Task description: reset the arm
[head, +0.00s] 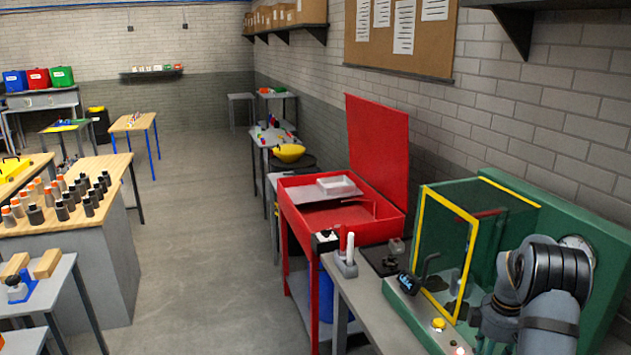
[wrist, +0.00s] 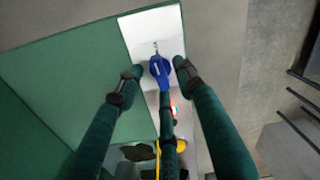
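In the head view my arm is at the lower right, in front of the green machine (head: 597,215) with its yellow-framed clear door. A blue piece (wrist: 160,71) shows between the fingertips, against a white panel (wrist: 152,27). I cannot tell whether the fingers touch it; a visible gap lies on its right side.
A yellow button (head: 438,323) sits at the machine's front. A red open-lidded bin (head: 297,225) stands left of it along the wall. A wooden-topped bench (head: 112,165) with several bottles is at the left. The floor aisle (head: 205,230) between is clear.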

